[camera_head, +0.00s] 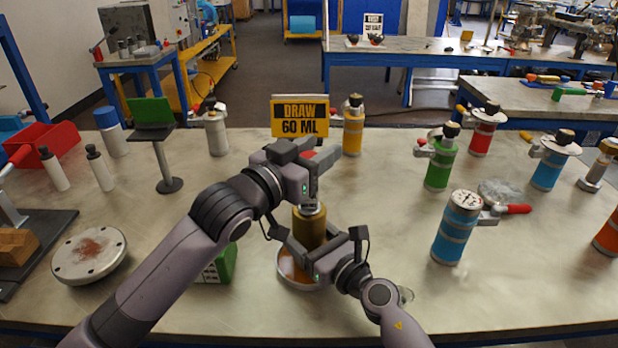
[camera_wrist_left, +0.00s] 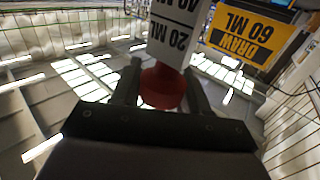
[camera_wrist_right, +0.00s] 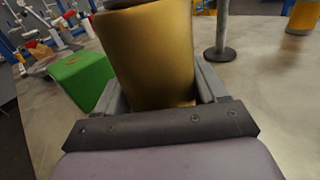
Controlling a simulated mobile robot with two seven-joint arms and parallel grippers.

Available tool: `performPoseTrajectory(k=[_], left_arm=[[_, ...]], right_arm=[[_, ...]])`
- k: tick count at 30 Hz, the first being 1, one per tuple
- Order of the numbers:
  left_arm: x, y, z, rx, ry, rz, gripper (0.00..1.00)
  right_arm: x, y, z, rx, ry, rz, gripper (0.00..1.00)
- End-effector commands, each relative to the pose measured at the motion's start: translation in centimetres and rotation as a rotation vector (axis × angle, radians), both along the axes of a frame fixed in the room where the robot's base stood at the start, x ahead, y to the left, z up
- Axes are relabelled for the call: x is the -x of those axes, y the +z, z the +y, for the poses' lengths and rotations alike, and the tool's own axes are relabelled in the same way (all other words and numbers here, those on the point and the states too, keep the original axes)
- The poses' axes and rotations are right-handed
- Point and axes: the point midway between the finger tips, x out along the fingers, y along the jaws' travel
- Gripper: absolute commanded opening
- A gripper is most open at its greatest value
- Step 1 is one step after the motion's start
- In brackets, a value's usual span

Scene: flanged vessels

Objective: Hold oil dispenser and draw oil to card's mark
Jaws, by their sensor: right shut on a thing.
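The oil dispenser (camera_head: 309,226) is a gold cylinder standing upright in the middle of the table. My right gripper (camera_head: 315,240) is shut on its body; the gold body also fills the middle of the right wrist view (camera_wrist_right: 150,55). My left gripper (camera_head: 309,153) is above the dispenser, its fingers open on either side of a red knob (camera_wrist_left: 162,88). A white scale strip (camera_wrist_left: 178,30) marked 20 ML and 40 ML shows beyond the knob. The yellow card (camera_head: 299,117) behind reads DRAW 60 ML. My left arm hides the dispenser's upper part.
A green block (camera_head: 222,264) stands just left of the dispenser. A round flange plate (camera_head: 90,255) lies at left, and a blue gauge canister (camera_head: 456,228) stands at right. Green, red and yellow canisters stand farther back.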

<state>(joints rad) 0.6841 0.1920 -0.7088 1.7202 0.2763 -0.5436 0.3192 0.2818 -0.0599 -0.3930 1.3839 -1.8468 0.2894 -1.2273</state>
Motion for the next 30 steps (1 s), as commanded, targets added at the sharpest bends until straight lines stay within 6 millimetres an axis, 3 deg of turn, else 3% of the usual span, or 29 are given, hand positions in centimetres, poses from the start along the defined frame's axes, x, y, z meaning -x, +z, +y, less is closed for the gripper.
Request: performPoseTrajectory(k=[2,12,30], left_arm=[[0.0,0.2,0.0,0.002,0.000,-0.005,0.65],[0.2,0.0,0.2,0.000,0.000,0.000,0.65],[4.5,-0.1,3.6,-0.001,0.001,0.002,0.65]], right_arm=[[0.0,-0.2,-0.1,-0.001,-0.001,0.006,0.24],[0.0,-0.2,0.0,0.002,0.000,0.004,0.24],[0.1,-0.2,0.0,0.002,0.001,0.002,0.24]])
